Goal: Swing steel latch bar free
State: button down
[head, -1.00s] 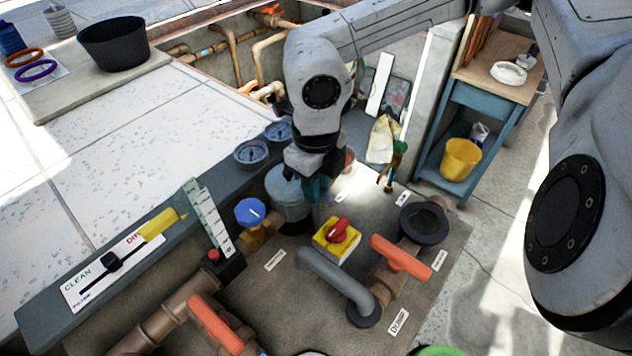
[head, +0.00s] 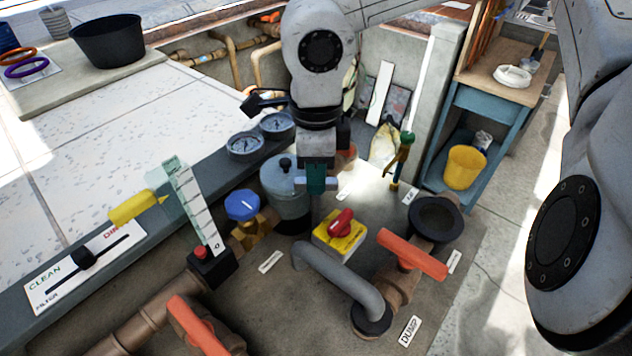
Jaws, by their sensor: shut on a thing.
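A grey canister (head: 290,207) with a dark knob on its lid stands in the middle of the pit. My gripper (head: 317,183) points down at the canister's right edge, its teal fingertips closed. A short pale steel piece (head: 332,183) shows beside the fingertips; it looks like the end of the latch bar, and the fingers are shut on it. The fingers hide the bar's middle, and I cannot tell whether it still touches the lid.
A blue knob valve (head: 242,205) stands left of the canister, a yellow box with a red knob (head: 340,230) in front. An orange lever (head: 412,254) and a curved grey pipe (head: 340,280) lie nearer. Two gauges (head: 245,145) sit on the ledge behind.

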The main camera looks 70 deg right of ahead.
jog(key=n+b, duration=0.3)
jog(key=n, duration=0.2)
jog(key=shift+f+n, duration=0.1)
jog(key=shift+n, duration=0.2)
jog(key=shift+n+b, duration=0.85)
jog(key=shift+n, duration=1.35)
jog(key=c, duration=1.1)
grip_release()
notch_tip(320, 180, up, 11)
